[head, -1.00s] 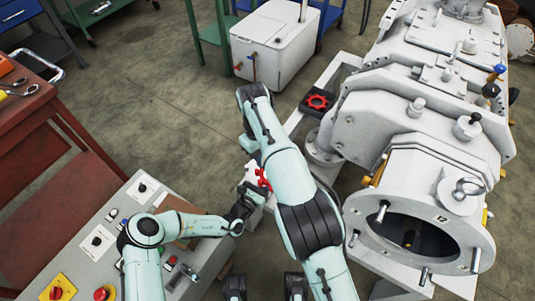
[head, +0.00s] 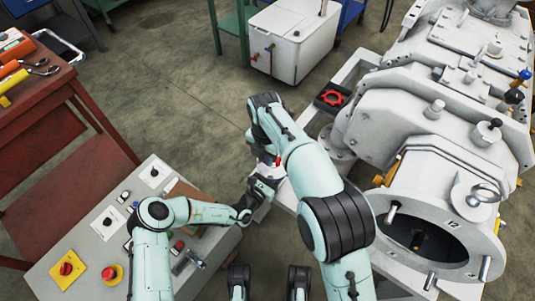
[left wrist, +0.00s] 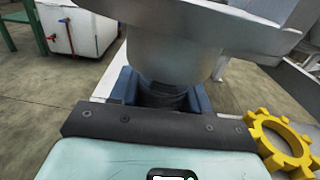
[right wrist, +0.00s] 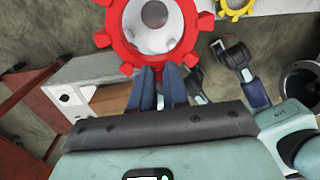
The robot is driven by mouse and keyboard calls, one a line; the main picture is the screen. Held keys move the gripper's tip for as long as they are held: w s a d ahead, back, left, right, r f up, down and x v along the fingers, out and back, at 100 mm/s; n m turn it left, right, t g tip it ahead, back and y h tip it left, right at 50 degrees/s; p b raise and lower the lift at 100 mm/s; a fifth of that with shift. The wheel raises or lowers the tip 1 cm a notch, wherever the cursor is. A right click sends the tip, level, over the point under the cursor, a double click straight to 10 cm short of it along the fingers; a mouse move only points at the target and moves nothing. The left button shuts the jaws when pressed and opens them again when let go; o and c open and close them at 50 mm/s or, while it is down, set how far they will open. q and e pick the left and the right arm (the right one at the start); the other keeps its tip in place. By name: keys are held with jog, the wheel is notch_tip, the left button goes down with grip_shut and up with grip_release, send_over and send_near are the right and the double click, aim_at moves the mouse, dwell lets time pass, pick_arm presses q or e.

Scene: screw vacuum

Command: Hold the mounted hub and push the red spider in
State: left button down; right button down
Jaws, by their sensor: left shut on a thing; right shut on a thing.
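The red spider is a toothed ring; it shows large in the right wrist view (right wrist: 122,45) and as a small red patch in the head view (head: 277,161). My right gripper (right wrist: 160,73) is shut on its lower edge. A pale round face shows inside the ring; I cannot tell whether the ring is seated on the hub. In the left wrist view the grey metal hub (left wrist: 175,50) fills the upper middle. My left gripper (left wrist: 160,92) is shut around its narrower lower part. In the head view the right arm hides most of this contact.
A yellow toothed ring (left wrist: 285,145) is at the right of the left wrist view. The large grey machine (head: 400,120) stands at the right, with another red toothed part in a black tray (head: 332,98) beside it. A grey control bench (head: 130,225) stands at lower left.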

aim_at(266, 174)
dwell(0.5)
jog(key=shift+f, duration=1.85)
jog(key=shift+f, duration=0.85)
dwell(0.5)
jog(key=c, duration=1.1)
grip_release()
jog(key=shift+o, duration=0.2)
notch_tip(266, 174, up, 12)
jog(key=shift+s+r, duration=0.1)
pick_arm(q)
jog(key=shift+c, duration=2.3)
grip_release()
